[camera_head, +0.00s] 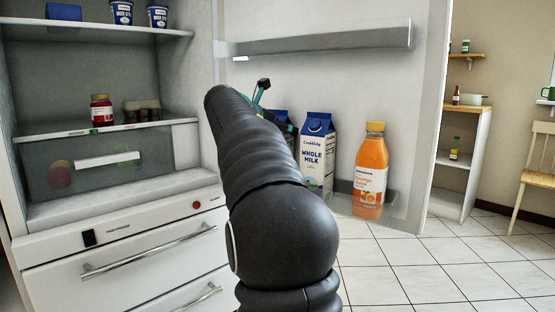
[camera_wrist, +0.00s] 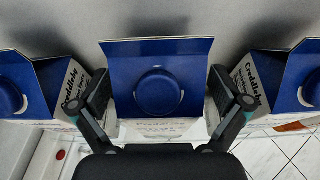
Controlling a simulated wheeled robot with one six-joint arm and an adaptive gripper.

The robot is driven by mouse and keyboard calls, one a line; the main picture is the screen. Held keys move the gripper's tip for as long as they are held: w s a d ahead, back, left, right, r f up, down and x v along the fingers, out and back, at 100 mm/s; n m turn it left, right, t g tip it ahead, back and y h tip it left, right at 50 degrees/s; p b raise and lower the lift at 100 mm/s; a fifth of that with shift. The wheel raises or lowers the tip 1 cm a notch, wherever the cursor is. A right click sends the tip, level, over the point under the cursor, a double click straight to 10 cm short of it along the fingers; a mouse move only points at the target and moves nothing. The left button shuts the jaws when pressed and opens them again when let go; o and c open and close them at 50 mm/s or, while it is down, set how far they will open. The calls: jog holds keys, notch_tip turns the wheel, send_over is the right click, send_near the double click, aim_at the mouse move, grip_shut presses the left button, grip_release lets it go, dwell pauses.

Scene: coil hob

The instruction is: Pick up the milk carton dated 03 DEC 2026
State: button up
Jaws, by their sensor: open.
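In the wrist view three blue-topped milk cartons stand in a row: a left carton (camera_wrist: 22,95), a middle carton (camera_wrist: 160,50) and a right carton (camera_wrist: 285,85). My gripper (camera_wrist: 160,88) is open, with one finger on each side of the middle carton's top. The fingers reach into the gaps between it and its neighbours; I cannot tell if they touch. In the head view a whole-milk carton (camera_head: 318,155) stands upright in the fridge door shelf, and another blue top (camera_head: 281,115) shows partly behind my arm. No date is readable on any carton.
An orange juice bottle (camera_head: 371,170) stands right of the cartons on the door shelf (camera_head: 398,208). An upper door rack (camera_head: 330,38) hangs above.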

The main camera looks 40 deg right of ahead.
jog(key=c, duration=1.5)
jog(key=shift+r, duration=0.1)
jog(key=c, duration=0.4)
jog(key=shift+o, duration=0.2)
jog(key=shift+a+r, duration=0.1)
